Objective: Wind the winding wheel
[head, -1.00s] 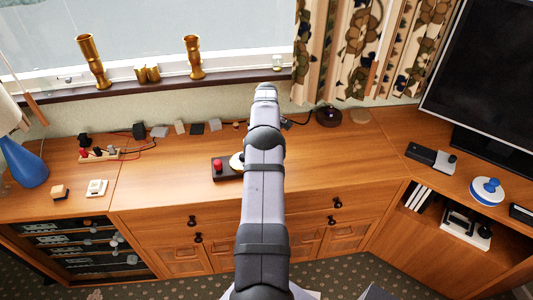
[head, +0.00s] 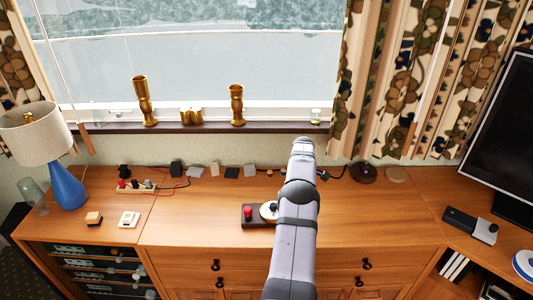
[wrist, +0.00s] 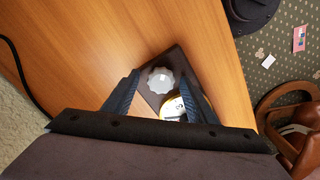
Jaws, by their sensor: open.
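A dark rectangular base (head: 233,216) with a red knob (head: 248,212) and a pale, gold-rimmed dial (head: 268,211) lies on the wooden cabinet top in the head view. In the wrist view, a grey-white scalloped wheel (wrist: 160,81) sits on the dark base (wrist: 177,62), beside the gold-rimmed dial (wrist: 174,108). My gripper (wrist: 161,76) is open, with its two dark fingers apart on either side of the wheel in the picture. I cannot tell whether they touch it. In the head view my arm hides the gripper and the wheel.
Several small items and cables lie along the back of the cabinet top. A blue lamp (head: 68,187) stands at left. A small black-and-grey device (head: 470,226) and a screen (head: 505,140) stand at right.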

